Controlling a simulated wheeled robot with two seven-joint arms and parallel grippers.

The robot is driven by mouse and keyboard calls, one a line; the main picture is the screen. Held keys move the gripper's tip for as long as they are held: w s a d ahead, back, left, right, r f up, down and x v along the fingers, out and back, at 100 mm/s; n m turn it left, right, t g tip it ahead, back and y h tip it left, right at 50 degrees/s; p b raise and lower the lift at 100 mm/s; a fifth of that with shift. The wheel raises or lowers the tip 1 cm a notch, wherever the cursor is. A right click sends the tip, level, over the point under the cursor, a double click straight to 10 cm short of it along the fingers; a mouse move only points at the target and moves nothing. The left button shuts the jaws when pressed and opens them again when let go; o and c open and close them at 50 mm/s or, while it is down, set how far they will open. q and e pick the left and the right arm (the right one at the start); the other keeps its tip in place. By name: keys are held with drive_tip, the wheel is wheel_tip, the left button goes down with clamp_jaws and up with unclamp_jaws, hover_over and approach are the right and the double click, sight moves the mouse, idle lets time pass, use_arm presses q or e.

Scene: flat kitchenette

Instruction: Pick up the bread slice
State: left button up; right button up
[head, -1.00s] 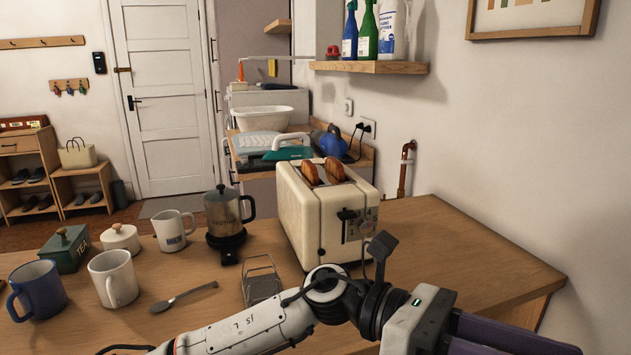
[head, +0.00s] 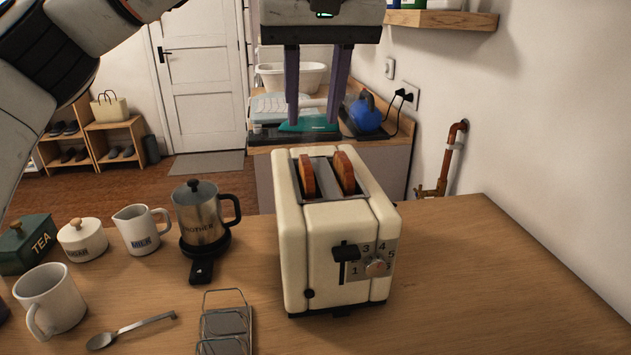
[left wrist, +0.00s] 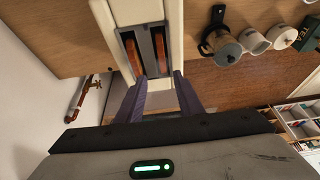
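Two browned bread slices stand upright in the slots of a cream toaster (head: 340,235), the left slice (head: 306,177) and the right slice (head: 344,172). Their tops stick out above the slots. My left gripper (head: 306,118) points down above and behind the toaster in the head view, its two purple fingers apart and nothing between them. In the left wrist view the fingers (left wrist: 160,85) reach toward the slots, and both slices (left wrist: 133,55) show beyond them, untouched. My right gripper is in neither view.
A steel coffee pot (head: 200,215), a white jug (head: 140,230), a sugar pot (head: 82,240), a green tea tin (head: 28,245) and a white mug (head: 50,300) stand left of the toaster. A toast rack (head: 225,330) and spoon (head: 130,330) lie in front. The table's right side is clear.

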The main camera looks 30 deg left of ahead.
sight(307, 162)
use_arm(q)
drive_tip(key=x, duration=0.6)
drive_tip(key=s+x, duration=0.1)
drive_tip(key=x, duration=0.2)
drive_tip(key=shift+f, duration=0.45)
clamp_jaws()
